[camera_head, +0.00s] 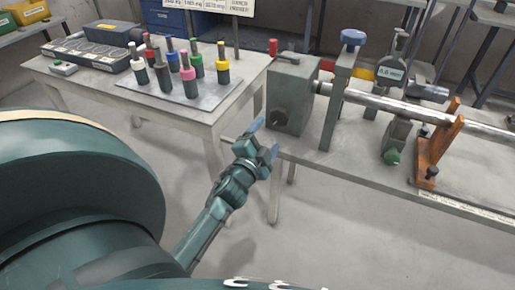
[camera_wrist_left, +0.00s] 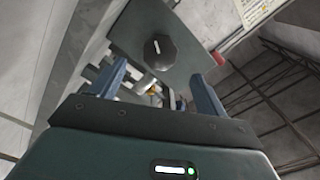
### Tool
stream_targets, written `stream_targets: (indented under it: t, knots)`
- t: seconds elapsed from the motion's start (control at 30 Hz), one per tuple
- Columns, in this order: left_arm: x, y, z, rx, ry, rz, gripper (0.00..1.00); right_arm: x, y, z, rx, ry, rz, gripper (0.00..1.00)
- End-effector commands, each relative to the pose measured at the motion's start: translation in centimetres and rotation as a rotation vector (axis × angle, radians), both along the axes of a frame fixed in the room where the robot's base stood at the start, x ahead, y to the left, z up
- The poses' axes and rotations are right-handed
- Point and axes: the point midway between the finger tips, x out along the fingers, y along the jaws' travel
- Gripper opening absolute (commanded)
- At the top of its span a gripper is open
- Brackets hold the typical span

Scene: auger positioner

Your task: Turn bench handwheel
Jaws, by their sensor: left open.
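A dark, faceted round knob, which looks like the bench handwheel (camera_head: 280,117), sits on the front face of a grey box (camera_head: 292,92) at the left end of the right-hand bench. In the left wrist view the handwheel (camera_wrist_left: 160,48) is ahead, on the box's grey plate (camera_wrist_left: 184,28). My left gripper (camera_head: 266,139) is open and empty, just in front of and below the handwheel, apart from it. Its two blue fingers (camera_wrist_left: 160,90) are spread wide in the left wrist view, with the handwheel above the gap. My right gripper is not in view.
A long metal shaft (camera_head: 400,106) runs right from the box over the bench (camera_head: 340,172), through an orange stand (camera_head: 437,145). A side table (camera_head: 226,112) on the left bears several coloured-collared holders (camera_head: 189,80) and a dark case (camera_head: 95,53). The floor in front is clear.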

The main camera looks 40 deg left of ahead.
Motion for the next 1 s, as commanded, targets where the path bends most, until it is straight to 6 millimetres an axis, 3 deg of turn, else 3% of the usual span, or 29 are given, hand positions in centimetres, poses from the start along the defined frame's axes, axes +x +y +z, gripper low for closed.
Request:
stream_targets:
  t: [0.1, 0.33, 1.0]
  knots:
    - [-2.6, -0.6, -0.1, -0.001, 0.002, 0.001, 0.75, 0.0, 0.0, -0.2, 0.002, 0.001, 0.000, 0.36]
    - [-5.4, -1.2, 0.0, 0.000, 0.000, 0.001, 0.75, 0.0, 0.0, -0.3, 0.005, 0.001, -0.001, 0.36]
    - [-5.9, -1.5, 0.1, -0.006, 0.002, -0.002, 0.75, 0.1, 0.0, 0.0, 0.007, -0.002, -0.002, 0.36]
